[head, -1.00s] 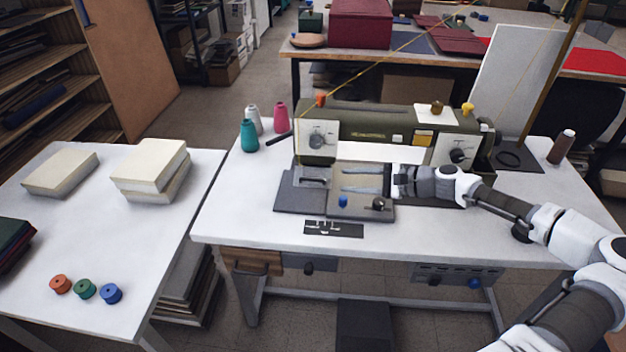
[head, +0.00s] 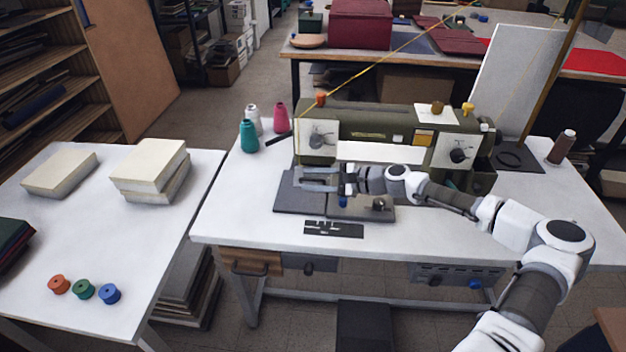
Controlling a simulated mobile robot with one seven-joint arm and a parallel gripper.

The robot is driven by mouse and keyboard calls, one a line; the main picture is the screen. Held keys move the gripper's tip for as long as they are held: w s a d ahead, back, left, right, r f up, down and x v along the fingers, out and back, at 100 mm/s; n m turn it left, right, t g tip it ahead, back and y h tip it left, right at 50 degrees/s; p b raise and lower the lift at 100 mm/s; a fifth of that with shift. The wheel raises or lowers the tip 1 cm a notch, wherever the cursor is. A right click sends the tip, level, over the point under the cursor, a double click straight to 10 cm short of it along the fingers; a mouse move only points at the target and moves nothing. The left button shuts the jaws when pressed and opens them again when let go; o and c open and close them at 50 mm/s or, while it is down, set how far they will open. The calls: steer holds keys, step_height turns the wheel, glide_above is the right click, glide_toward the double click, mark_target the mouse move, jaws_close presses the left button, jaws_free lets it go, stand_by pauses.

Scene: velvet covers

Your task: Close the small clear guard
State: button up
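The sewing machine (head: 375,125), olive green with pale panels, stands on the white table. Its grey bed plate (head: 290,198) lies in front of its left end, below the needle area. My gripper (head: 318,179) reaches in from the right, low over this plate, with its fingers pointing left. The two pale fingers are apart and I see nothing held between them. I cannot make out the small clear guard; the spot under the machine's left head is small and partly covered by my fingers. I cannot tell whether the fingers touch anything.
A blue knob (head: 343,202) and a dark knob (head: 379,204) sit on the plate close below my gripper. A dark slotted plate (head: 334,229) lies in front. Thread cones, including a teal one (head: 249,135), stand to the left.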

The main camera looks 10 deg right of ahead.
jaws_close()
steer(key=f+n+t+b, duration=0.1)
steer(key=b, duration=0.2)
steer(key=shift+f+n, duration=0.3)
steer(key=shift+f, duration=0.1)
steer(key=shift+f+n+t+b, duration=0.35)
steer(key=shift+n+b, duration=0.25)
steer(key=shift+b, duration=0.6)
steer(key=shift+w+r+n+b, duration=0.1)
steer(key=shift+n+b, duration=0.2)
steer(key=shift+b, duration=0.1)
steer(key=shift+o, duration=0.6)
jaws_free()
